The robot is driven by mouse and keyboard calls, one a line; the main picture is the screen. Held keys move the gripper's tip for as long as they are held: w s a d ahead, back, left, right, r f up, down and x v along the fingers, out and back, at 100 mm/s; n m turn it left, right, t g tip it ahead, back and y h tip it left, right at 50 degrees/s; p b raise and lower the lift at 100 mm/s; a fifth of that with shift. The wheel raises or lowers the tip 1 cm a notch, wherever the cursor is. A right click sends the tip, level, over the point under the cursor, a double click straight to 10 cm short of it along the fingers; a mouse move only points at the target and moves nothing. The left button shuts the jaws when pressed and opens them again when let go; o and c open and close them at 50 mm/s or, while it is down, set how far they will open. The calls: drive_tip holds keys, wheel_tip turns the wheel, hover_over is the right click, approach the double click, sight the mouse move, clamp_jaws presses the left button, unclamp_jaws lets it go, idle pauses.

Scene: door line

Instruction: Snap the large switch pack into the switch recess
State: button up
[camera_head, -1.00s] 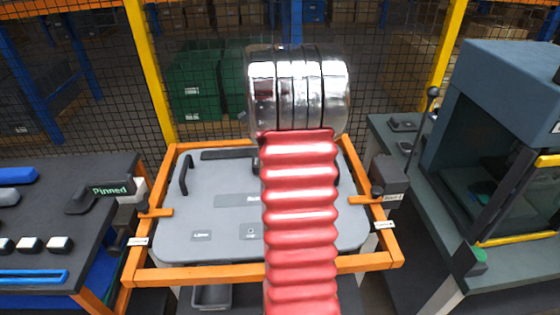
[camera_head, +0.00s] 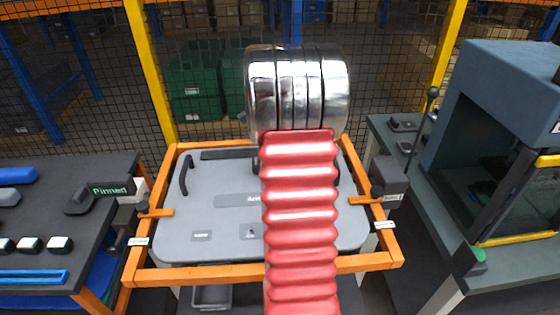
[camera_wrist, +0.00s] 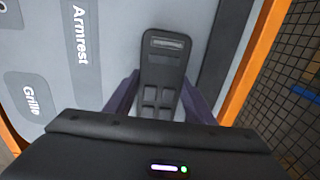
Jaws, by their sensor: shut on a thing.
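The large switch pack (camera_wrist: 162,70) is a dark, long plate with several square buttons and a light slot near its far end. It shows in the wrist view, over the grey door panel (camera_wrist: 115,70). My gripper (camera_wrist: 158,95) is shut on it, with a dark purple finger on each side. The switch recess is not visible apart from the pack; I cannot tell whether the pack touches or sits in it. In the head view the door panel (camera_head: 215,220) lies in an orange frame, and my arm hides the gripper and pack.
The orange frame (camera_head: 200,274) rings the panel, with clamps at its left and right. A dark bench (camera_head: 100,225) with loose parts stands at left. A blue-grey cabinet (camera_head: 500,75) stands at right. A mesh fence (camera_head: 390,60) closes the back.

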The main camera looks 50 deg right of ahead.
drive_tip(key=o, duration=1.5)
drive_tip(key=f, duration=0.4)
drive_tip(key=shift+s+a, duration=0.15)
drive_tip(key=shift+s, duration=0.1)
drive_tip(key=shift+r, duration=0.1)
drive_tip(key=shift+w+r, duration=0.15)
drive_tip(key=shift+r, duration=0.35)
drive_tip(key=r, duration=1.6)
drive_tip(key=shift+w+d+r, duration=0.15)
drive_tip(key=shift+d+r, duration=0.1)
drive_tip(key=shift+r, duration=0.05)
drive_tip(key=shift+c, duration=0.2)
